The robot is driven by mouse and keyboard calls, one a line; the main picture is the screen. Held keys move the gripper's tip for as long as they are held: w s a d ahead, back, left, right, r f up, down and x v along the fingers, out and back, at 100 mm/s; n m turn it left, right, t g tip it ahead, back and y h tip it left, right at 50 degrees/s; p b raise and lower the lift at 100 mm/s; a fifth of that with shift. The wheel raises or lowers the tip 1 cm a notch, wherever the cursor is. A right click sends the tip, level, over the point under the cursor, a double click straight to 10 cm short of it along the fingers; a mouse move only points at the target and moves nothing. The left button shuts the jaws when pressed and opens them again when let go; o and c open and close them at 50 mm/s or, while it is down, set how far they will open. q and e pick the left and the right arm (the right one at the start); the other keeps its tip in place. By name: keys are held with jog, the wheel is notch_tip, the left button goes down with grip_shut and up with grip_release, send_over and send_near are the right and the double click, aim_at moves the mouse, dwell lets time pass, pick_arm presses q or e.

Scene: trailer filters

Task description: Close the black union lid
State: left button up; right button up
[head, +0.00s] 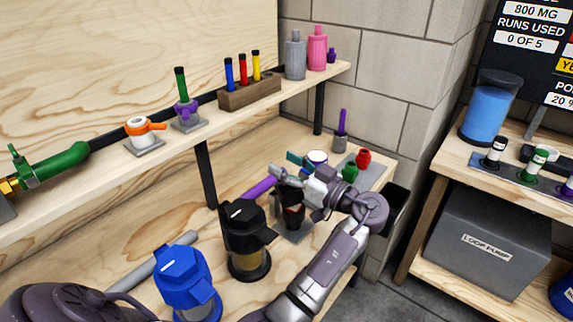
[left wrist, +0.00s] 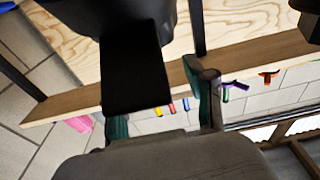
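A black unit (head: 293,198) with a dark red part below it stands on a grey plate at the right of the bench, partly covered by my arm. I cannot tell its lid from its body there. My left gripper (head: 284,170) is just above and behind it. In the left wrist view, a broad black bar (left wrist: 136,75) hangs from a dark rounded body, close to my left gripper (left wrist: 160,105). The gripper's teal-padded fingers are spread, one partly behind the bar; a gap shows beside the other. My right gripper is not in view.
A larger black-topped canister (head: 246,225) and a blue one (head: 187,275) stand nearer on the bench. A purple hose (head: 259,187) lies behind. Red (head: 363,159) and green (head: 350,171) pieces are at the right. The shelf (head: 130,170) runs above the bench's back.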

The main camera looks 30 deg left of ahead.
pick_arm(q)
jog(key=shift+r, duration=0.1)
notch_tip(320, 180, up, 10)
dwell(0.5)
dwell(0.4)
